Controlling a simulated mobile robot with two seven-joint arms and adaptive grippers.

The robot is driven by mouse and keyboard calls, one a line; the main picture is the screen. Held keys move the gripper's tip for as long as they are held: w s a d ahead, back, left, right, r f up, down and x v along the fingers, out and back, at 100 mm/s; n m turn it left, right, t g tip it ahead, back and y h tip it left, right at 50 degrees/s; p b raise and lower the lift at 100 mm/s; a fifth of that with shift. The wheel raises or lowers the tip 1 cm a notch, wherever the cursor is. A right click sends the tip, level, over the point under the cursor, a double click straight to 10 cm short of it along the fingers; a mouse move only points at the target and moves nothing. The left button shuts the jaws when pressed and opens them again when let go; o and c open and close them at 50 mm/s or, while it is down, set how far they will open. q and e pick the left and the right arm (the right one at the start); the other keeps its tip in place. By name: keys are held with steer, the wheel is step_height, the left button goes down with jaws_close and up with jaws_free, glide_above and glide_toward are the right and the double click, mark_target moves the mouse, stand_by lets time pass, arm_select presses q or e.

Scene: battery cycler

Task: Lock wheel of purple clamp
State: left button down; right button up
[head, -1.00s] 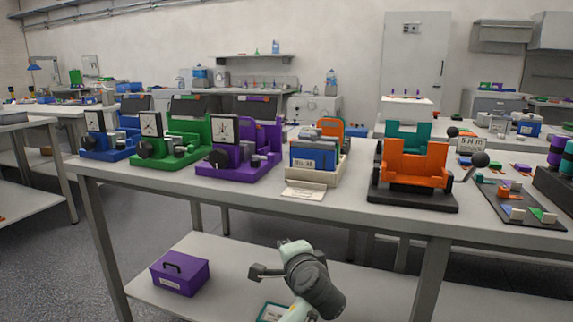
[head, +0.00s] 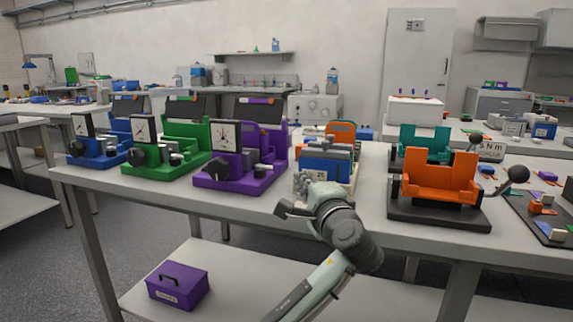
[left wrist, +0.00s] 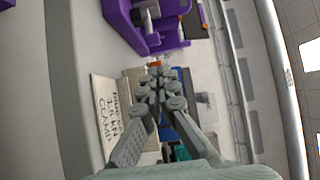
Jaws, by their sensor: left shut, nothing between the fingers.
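The purple clamp (head: 243,180) stands upright on the bench, third from the left after a blue and a green one. It has a square dial (head: 225,137) and a black wheel (head: 217,169) on its front left. Part of the purple clamp (left wrist: 160,42) shows at the top of the left wrist view, where I cannot make out the wheel clearly. My left gripper (head: 281,209) is at the bench's front edge, right of the purple clamp and apart from it. Its fingers (left wrist: 158,78) are shut and empty. My right gripper is in neither view.
The green clamp (head: 165,170) stands close left of the purple one. A purple toolbox (head: 178,286) is on the lower shelf.

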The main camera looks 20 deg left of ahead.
mark_target(269, 166)
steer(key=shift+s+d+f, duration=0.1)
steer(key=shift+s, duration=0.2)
arm_select(q)
steer(key=shift+w+a, duration=0.1)
steer(key=shift+w, duration=0.05)
steer(key=p+x, duration=0.1)
steer(key=x, duration=0.8)
steer(key=shift+r, duration=0.1)
steer(key=shift+w+a, duration=0.15)
steer(key=shift+w, duration=0.1)
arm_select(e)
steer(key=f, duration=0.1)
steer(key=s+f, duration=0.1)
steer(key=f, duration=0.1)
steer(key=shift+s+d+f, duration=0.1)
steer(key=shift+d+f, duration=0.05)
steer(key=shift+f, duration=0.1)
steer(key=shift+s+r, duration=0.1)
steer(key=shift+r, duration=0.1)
